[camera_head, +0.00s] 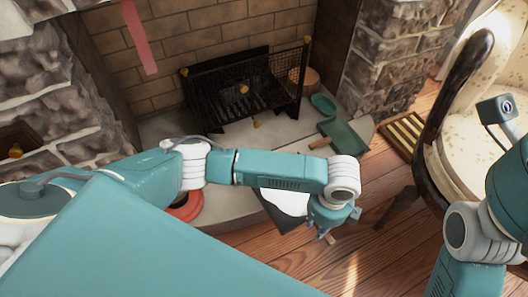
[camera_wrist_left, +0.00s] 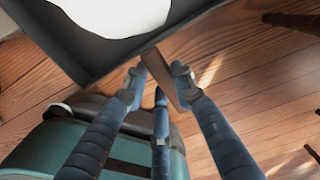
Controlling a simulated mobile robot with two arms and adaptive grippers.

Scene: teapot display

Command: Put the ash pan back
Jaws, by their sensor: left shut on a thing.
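The ash pan (camera_head: 279,218) is a dark, shallow tray holding a white mass. In the head view it is at the hearth's front edge, partly hidden behind my left arm. In the left wrist view the pan (camera_wrist_left: 100,62) fills the top left, with a wooden handle (camera_wrist_left: 165,78) pointing down towards my fingers. My left gripper (camera_head: 325,232) is at the pan's right end, and its fingers (camera_wrist_left: 160,82) are shut around the handle. The black fire grate (camera_head: 232,92) stands against the brick back of the fireplace. My right gripper is out of view.
A green dustpan (camera_head: 345,136) and a green brush (camera_head: 322,104) lie on the hearth right of the grate. A red round object (camera_head: 186,206) is partly behind my arm. A cushioned chair (camera_head: 490,75) stands at right. Bare hearth (camera_head: 245,140) lies before the grate.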

